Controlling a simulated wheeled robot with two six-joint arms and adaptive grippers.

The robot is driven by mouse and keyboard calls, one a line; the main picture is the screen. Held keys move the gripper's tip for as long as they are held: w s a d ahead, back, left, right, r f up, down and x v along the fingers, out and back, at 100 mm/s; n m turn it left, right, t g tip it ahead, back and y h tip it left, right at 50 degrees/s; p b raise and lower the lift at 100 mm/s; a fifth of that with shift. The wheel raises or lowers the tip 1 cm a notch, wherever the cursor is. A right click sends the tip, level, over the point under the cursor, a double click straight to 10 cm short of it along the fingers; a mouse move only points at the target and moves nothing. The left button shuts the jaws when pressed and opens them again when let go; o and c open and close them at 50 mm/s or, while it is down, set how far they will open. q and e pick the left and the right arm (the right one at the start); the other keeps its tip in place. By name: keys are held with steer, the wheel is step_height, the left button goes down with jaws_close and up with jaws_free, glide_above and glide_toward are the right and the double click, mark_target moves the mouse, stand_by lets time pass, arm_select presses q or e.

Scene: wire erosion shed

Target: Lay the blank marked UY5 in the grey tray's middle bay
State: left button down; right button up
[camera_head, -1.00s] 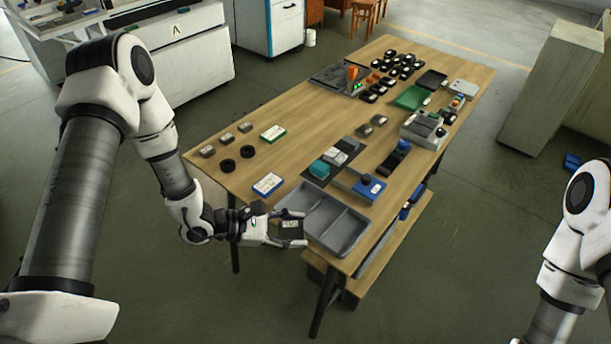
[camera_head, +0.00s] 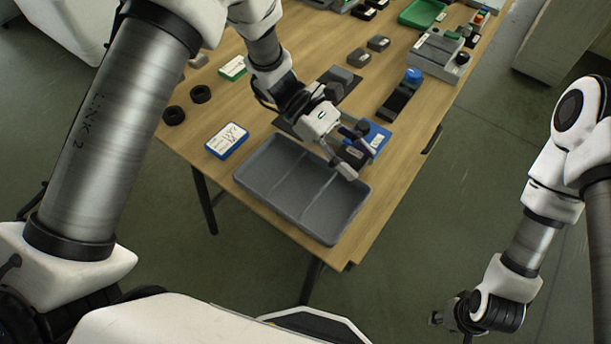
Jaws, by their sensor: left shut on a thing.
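The grey tray (camera_head: 295,190) lies at the near end of the table, with three bays side by side, all of them empty. My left gripper (camera_head: 357,151) is shut on a dark blank (camera_head: 352,153) with a pale label, too small to read here. It holds the blank over the tray's far right edge, beside a blue block. The blank is partly hidden by the fingers, and its height above the tray is hard to judge. My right gripper (camera_head: 452,317) hangs low at the lower right, away from the table, and its jaws are not clear.
A blue and white labelled box (camera_head: 227,140) lies left of the tray, with two black rings (camera_head: 187,104) beyond it. A blue block (camera_head: 378,137) stands just behind the held blank. A dark fixture with a blue knob (camera_head: 403,93) stands further right.

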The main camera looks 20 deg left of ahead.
arm_select(q)
glide_above(317, 193)
steer(key=w+a, duration=0.2)
steer(key=shift+s+a+f+p, duration=0.1)
steer(key=shift+s+f+p, duration=0.15)
steer(key=shift+f+p, duration=0.2)
steer(key=f, duration=0.3)
steer(key=shift+s+a, duration=0.2)
steer(key=shift+s, duration=0.15)
steer(key=shift+w+f, duration=0.2)
steer(key=shift+f, duration=0.2)
steer(key=shift+s, duration=0.15)
steer(key=shift+c, duration=2.2)
jaws_free()
steer(key=shift+f, duration=0.15)
